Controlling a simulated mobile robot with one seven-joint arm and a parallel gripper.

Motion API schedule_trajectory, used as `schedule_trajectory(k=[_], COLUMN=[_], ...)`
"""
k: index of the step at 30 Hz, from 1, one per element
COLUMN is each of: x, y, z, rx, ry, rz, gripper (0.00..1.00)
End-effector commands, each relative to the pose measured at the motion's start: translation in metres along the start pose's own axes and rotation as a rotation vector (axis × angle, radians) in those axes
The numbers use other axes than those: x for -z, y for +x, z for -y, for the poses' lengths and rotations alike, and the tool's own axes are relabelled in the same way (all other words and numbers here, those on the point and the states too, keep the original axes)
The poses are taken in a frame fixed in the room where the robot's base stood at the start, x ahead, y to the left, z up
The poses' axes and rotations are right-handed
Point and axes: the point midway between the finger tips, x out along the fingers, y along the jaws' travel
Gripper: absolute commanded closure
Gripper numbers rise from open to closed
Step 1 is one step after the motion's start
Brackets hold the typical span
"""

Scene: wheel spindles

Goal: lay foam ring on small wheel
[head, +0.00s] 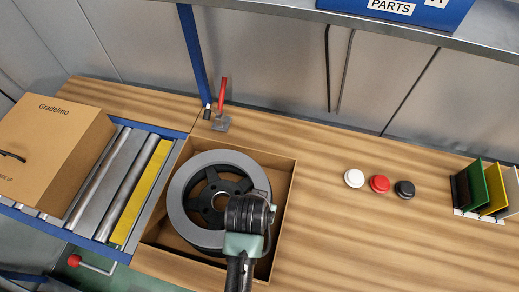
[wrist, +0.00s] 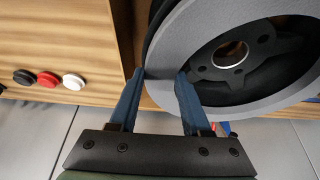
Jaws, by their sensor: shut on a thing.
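The grey foam ring (head: 178,205) is a flat, wide band over the black small wheel (head: 207,202), roughly centred on it. The wheel's spoked hub shows through the ring's opening. The wheel is inside an open cardboard box (head: 287,190). My gripper (head: 257,192) is over the ring's right side, its fingertips hidden in the head view. In the wrist view, the blue fingers of my gripper (wrist: 159,77) are closed on the edge of the ring (wrist: 182,45), with the wheel (wrist: 238,88) behind. I cannot tell whether the ring rests fully on the wheel.
A closed carton (head: 50,150) sits on a roller conveyor (head: 120,180) at the left. A red-handled clamp (head: 221,108) stands behind the box. White (head: 354,178), red (head: 380,184) and black (head: 404,189) buttons are on the bench to the right, with a rack of coloured plates (head: 485,190) beyond.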

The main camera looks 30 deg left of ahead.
Motion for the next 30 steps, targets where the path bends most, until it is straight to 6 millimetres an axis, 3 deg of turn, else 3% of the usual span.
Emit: schedule_trajectory(k=[3,9,10,15,25,30], x=[-0.005,-0.006,-0.006,-0.006,-0.005,-0.005], y=[0.011,0.013,0.013,0.013,0.011,-0.005], z=[0.000,-0.001,-0.001,-0.001,-0.001,-0.001], rx=[0.000,0.000,-0.001,-0.001,-0.001,-0.001], ry=[0.001,0.001,0.001,0.001,0.001,0.001], rz=[0.001,0.001,0.002,0.002,0.000,-0.002], gripper=[1.00,1.00,0.51,0.22,0.22,0.22])
